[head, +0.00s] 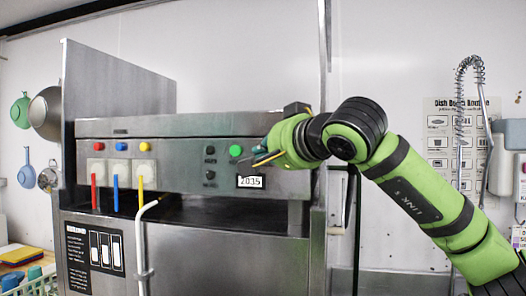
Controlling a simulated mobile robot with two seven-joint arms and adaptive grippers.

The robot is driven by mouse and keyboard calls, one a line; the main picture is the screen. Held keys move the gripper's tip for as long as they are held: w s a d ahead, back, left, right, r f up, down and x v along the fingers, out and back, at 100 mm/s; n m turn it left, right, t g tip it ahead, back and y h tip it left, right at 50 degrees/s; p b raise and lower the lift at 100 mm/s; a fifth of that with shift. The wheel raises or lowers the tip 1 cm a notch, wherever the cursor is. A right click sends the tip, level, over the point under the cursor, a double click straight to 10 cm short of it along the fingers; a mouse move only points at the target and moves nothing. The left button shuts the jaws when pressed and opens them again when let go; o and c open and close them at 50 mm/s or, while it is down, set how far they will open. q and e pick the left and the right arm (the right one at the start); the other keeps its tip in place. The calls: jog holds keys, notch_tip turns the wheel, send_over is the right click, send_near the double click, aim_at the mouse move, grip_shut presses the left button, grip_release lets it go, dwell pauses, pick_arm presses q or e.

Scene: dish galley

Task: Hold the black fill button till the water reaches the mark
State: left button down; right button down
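Two small black round controls sit on the steel machine's front panel, an upper one (210,150) and a lower one (210,175). Their labels are too small to read, so I cannot tell which is the fill button. My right gripper (262,158) is in front of the panel, right of both, close to a green button (236,150). Its thin fingers point left; I cannot tell whether they are open or whether they touch the panel. A display (251,182) below them reads about 2035. No water level or mark is clearly visible. My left gripper is out of view.
Red, blue and yellow buttons (144,146) with matching coloured strips are on the panel's left. A bent white pipe (142,240) rises in front of the machine. A black pictogram label (95,250) is below. Pans (46,113) hang at left; a spring hose (460,105) stands at right.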

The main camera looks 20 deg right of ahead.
jog(key=shift+s, duration=0.1)
jog(key=shift+s+a+f+b, duration=0.1)
jog(key=shift+s+a+b, duration=0.3)
jog(key=shift+s, duration=0.15)
jog(key=s+a+b, duration=0.1)
jog(key=s, duration=0.1)
jog(key=s+a, duration=0.2)
jog(key=shift+s+b, duration=0.1)
jog(key=shift+b, duration=0.3)
dwell(0.4)
